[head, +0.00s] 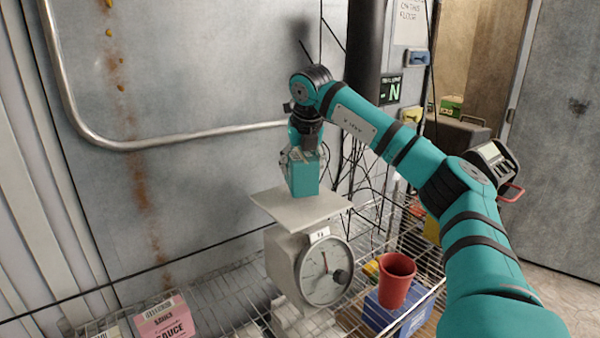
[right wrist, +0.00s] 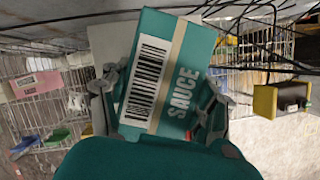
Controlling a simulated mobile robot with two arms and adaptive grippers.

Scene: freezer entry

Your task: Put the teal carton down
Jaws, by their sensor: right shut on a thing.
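The teal carton (head: 303,178) is upright at the top plate of a grey dial scale (head: 322,268) in the head view. I cannot tell for sure whether its base touches the plate (head: 300,210). My right gripper (head: 304,152) comes down from above and is shut on the carton's upper part. In the right wrist view the carton (right wrist: 168,75) shows a barcode and the word SAUCE, with the fingers of my right gripper (right wrist: 165,92) on both its sides. My left gripper is not in view.
The scale stands on a wire rack (head: 225,300). A red cup (head: 396,280) on a blue box (head: 385,312) stands right of it. A pink sauce carton (head: 165,318) lies at lower left. Black cables (head: 365,185) hang behind; a metal pipe rail (head: 180,138) runs along the wall.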

